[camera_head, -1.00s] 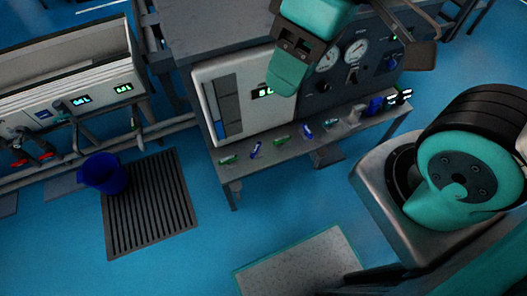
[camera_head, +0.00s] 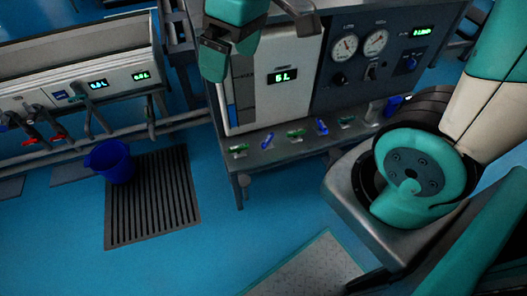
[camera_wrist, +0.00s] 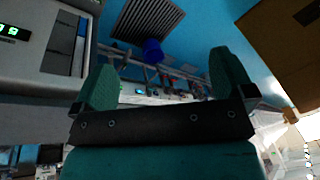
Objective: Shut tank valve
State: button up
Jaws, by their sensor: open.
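The tank panel (camera_head: 290,95) is a white and dark cabinet with a green "6L" display. On the ledge below it sits a row of small valves with coloured handles: a green one (camera_head: 240,150) at the left, a blue one (camera_head: 268,140), a green one (camera_head: 295,135), a blue one (camera_head: 322,126) and a green one (camera_head: 346,120). I cannot tell which is the tank valve. My gripper (camera_head: 230,58) is above and in front of the white panel's left side, apart from the valves. In the wrist view, my gripper (camera_wrist: 166,82) has its teal fingers wide apart with nothing between them.
Two gauges (camera_head: 359,45) and a small lever (camera_head: 372,70) are on the dark panel.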

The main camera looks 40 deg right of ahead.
jog(key=w+d+f+h+b, duration=0.1)
jog(key=w+d+f+b, duration=0.35)
jog(key=f, duration=0.45)
jog(key=w+d+f+h+b, duration=0.1)
jog(key=w+d+f+b, duration=0.2)
jog(key=w+f+b, duration=0.45)
jog(key=m+h+b, duration=0.1)
jog(key=b, duration=1)
send_over(268, 139)
notch_tip(268, 139, down, 21)
jog(key=shift+g, duration=0.3)
notch_tip(268, 139, down, 16)
jog(key=b, duration=0.6)
jog(key=shift+f+b, duration=0.2)
jog(key=shift+b, duration=0.2)
jog(key=shift+r+m, duration=0.1)
jog(key=shift+m, duration=0.2)
jog(key=c, duration=0.6)
